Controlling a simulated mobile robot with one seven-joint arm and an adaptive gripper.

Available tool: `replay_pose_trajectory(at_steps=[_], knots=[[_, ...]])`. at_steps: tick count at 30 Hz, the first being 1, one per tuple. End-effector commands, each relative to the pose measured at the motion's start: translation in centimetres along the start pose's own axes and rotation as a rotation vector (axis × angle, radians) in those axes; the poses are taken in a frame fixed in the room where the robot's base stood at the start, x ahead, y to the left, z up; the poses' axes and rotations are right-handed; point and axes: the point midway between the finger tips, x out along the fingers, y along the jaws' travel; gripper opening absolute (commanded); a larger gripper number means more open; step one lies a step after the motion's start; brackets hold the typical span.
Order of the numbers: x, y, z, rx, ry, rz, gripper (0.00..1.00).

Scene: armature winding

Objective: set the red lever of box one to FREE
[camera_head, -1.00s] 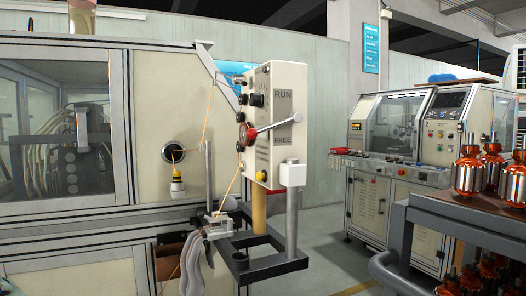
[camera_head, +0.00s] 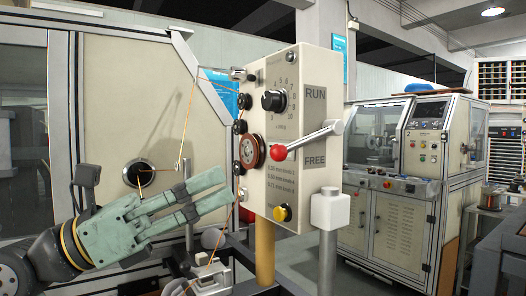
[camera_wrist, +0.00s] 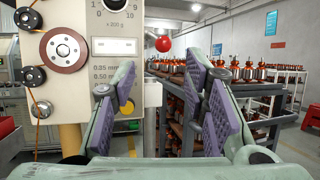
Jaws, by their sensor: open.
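The cream box (camera_head: 283,190) stands on a post, with RUN printed above FREE on its right side. The red ball (camera_head: 278,152) tips a silver lever (camera_head: 310,137), which slants down-left from its pivot on that side, between the two words. The box also shows at the left of the wrist view (camera_wrist: 120,20), with the red ball (camera_wrist: 164,44) right of it, beyond my fingertips. My gripper (camera_head: 228,183) is open and empty, left of and a little below the ball, apart from it. In the wrist view my fingers (camera_wrist: 158,85) stand wide apart. I see no box number.
A white-capped post (camera_head: 329,209) stands close at the box's lower right. Orange wire runs past pulleys on the box's left edge. A winding machine (camera_head: 405,190) is behind to the right. The wrist view shows a rack (camera_wrist: 240,95) of copper armatures beyond my fingers.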

Motion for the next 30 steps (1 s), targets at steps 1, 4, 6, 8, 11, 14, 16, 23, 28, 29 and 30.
replay_pose_trajectory(at_steps=[1, 4, 6, 8, 11, 14, 16, 23, 28, 29, 30], knots=[[0.5, 0.0, 0.1, 0.000, 0.004, -0.001, 0.41], [2.0, -0.1, 0.2, -0.001, 0.004, -0.005, 0.41], [3.2, -0.1, 0.3, -0.001, 0.002, -0.005, 0.41], [4.5, -0.1, 0.3, -0.001, 0.002, -0.005, 0.41], [6.4, -0.1, 0.3, -0.002, 0.001, -0.005, 0.41], [8.1, -0.2, 0.3, -0.001, 0.000, -0.005, 0.41], [9.0, -0.1, 0.3, -0.002, 0.000, -0.004, 0.41], [10.5, -0.1, 0.1, -0.002, -0.002, -0.003, 0.41], [10.6, -0.1, 0.0, -0.002, -0.002, -0.003, 0.41], [10.6, -0.1, 0.0, -0.002, -0.002, -0.003, 0.41], [10.6, -0.1, 0.0, -0.002, -0.002, -0.003, 0.41]])
